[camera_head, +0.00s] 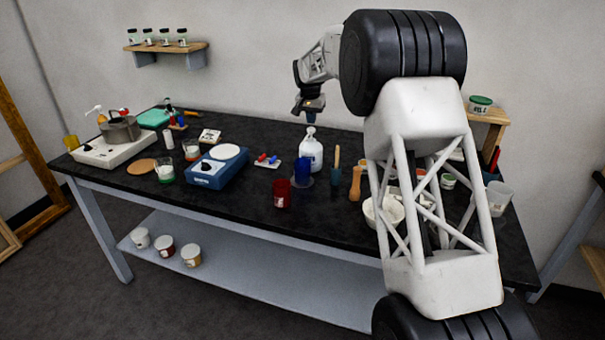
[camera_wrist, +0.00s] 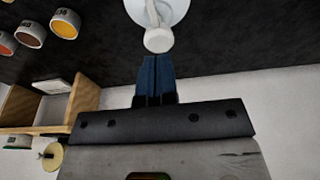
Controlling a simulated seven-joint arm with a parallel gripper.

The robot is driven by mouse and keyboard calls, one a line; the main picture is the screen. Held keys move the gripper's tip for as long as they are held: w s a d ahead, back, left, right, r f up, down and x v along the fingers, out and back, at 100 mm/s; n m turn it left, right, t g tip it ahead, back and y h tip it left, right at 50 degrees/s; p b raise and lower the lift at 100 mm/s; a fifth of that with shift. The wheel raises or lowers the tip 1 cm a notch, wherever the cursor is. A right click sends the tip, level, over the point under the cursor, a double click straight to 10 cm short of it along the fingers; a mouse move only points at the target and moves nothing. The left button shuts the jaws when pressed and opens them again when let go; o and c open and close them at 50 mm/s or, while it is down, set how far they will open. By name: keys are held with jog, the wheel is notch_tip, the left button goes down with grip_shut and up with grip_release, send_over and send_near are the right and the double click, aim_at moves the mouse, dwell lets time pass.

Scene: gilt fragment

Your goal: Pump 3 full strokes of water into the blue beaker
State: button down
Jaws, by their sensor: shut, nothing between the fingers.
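A white pump bottle (camera_head: 311,155) stands upright on the black bench, behind the blue beaker. The blue beaker (camera_head: 302,171) stands in front of it, on what looks like a pale round disc. My gripper (camera_head: 311,119) is shut and empty, pointing down above the bottle's top. In the wrist view the shut blue fingertips (camera_wrist: 156,60) lie close to the white pump head (camera_wrist: 158,40), with the bottle's shoulder beyond. I cannot tell whether they touch it. The water level in the blue beaker is hidden, and the beaker is not visible in the wrist view.
A red beaker (camera_head: 282,193) stands front-left of the blue one. A small tray with red and blue pieces (camera_head: 267,161) and a blue scale (camera_head: 213,171) lie left. A brush in a dark holder (camera_head: 336,167) and a wooden-handled tool (camera_head: 355,183) stand right.

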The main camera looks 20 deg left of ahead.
aim_at(311, 128)
jog(key=shift+f, duration=1.75)
jog(key=shift+r, duration=1.65)
jog(key=shift+r, duration=0.15)
jog(key=shift+r, duration=2.95)
